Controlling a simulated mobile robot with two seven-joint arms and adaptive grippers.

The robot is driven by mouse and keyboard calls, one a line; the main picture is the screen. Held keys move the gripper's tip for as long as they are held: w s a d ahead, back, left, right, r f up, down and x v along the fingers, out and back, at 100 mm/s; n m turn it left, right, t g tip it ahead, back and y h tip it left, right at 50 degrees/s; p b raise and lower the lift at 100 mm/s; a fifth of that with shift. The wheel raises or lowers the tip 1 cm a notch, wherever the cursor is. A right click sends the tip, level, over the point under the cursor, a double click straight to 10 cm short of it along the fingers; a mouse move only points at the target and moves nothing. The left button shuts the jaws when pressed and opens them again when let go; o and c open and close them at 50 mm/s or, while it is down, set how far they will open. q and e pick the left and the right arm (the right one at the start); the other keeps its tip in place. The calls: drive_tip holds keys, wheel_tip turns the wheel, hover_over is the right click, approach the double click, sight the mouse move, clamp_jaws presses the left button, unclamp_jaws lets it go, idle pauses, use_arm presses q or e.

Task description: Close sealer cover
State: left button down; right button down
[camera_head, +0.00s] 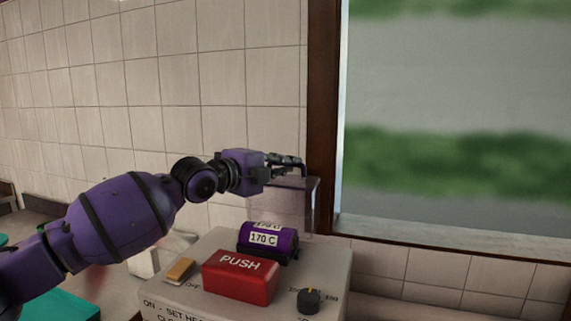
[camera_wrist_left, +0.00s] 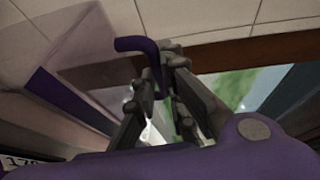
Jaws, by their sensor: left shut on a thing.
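The sealer (camera_head: 328,262) is a pale box with a red PUSH button (camera_head: 240,278) and a purple roll-shaped display reading 170 C (camera_head: 268,240). Its see-through cover (camera_head: 310,210) stands raised, nearly upright, behind the display. The cover also shows in the left wrist view (camera_wrist_left: 85,50). My left gripper (camera_head: 290,163) is at the top of the cover, shut on its purple handle (camera_wrist_left: 132,44). The fingers (camera_wrist_left: 160,75) close around the handle's bent end. The cover's hinge is hard to make out. My right gripper is out of view.
A yellow switch (camera_head: 180,270) and a black dial (camera_head: 309,300) sit on the sealer's top. A tiled wall (camera_head: 150,60) and a brown window frame (camera_head: 322,100) stand close behind the gripper. A teal item (camera_head: 65,305) lies at lower left.

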use_arm(q)
drive_tip(key=s+a+m+t+h+p, duration=0.1)
drive_tip(key=s+a+t+h, duration=0.1)
drive_tip(key=s, duration=0.5)
drive_tip(key=shift+s+a+f+m+h, duration=0.2)
drive_tip(key=shift+s+a+m+h, duration=0.2)
drive_tip(key=shift+a+h, duration=0.15)
drive_tip(key=shift+f, duration=0.1)
drive_tip(key=shift+t, duration=0.4)
